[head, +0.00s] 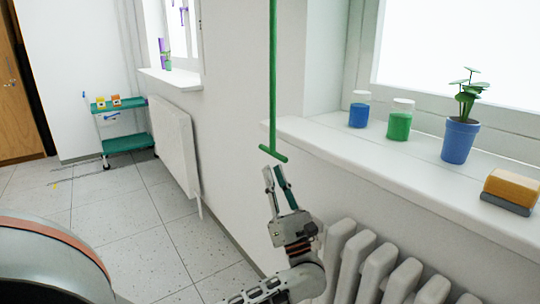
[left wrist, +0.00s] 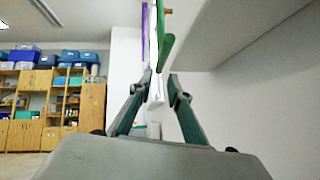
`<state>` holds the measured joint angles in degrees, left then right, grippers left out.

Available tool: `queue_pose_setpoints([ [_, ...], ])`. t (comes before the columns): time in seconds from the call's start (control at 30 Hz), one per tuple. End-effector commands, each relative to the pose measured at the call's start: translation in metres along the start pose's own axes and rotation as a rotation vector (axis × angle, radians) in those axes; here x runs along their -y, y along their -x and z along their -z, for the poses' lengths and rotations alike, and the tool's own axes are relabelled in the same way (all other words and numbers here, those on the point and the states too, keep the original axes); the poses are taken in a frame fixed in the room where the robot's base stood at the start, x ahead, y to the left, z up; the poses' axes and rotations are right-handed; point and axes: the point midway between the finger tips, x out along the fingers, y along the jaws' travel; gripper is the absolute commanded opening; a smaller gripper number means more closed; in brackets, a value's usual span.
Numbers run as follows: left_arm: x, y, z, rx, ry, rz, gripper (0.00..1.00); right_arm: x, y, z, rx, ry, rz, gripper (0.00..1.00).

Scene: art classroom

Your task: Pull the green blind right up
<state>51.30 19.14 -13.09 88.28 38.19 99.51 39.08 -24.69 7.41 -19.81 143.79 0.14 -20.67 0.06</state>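A green pull cord (head: 273,70) hangs down in front of the wall beside the near window. It ends in a green crossbar handle (head: 272,153). The blind itself is out of view. My left gripper (head: 274,172) points up just below the handle, its two fingers apart and nothing held between them. In the left wrist view the green handle (left wrist: 166,50) shows just beyond the fingertips of the open gripper (left wrist: 159,82). I cannot tell whether a finger touches it. My right gripper is not in view.
A white windowsill (head: 340,146) holds a blue jar (head: 359,112), a green jar (head: 399,124), a potted plant (head: 459,140) and an orange-topped block (head: 513,187). A white radiator (head: 375,268) stands below, close to my left arm. A green trolley (head: 127,143) stands far left. The floor between is clear.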

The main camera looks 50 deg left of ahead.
Motion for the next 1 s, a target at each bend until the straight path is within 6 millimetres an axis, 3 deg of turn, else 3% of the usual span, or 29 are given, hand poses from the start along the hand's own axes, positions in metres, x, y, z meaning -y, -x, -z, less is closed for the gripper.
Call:
queue_pose_setpoints([
  [0.6, -0.001, -0.074, -0.001, 0.011, 0.002, -0.001, 0.18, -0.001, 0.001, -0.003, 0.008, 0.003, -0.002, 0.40],
  [0.97, 0.000, -0.080, -0.001, 0.010, 0.002, 0.000, 0.18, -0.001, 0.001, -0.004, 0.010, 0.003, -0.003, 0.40],
  [1.0, 0.000, -0.080, -0.001, 0.010, 0.002, 0.000, 0.13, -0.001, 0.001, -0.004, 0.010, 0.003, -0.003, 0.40],
])
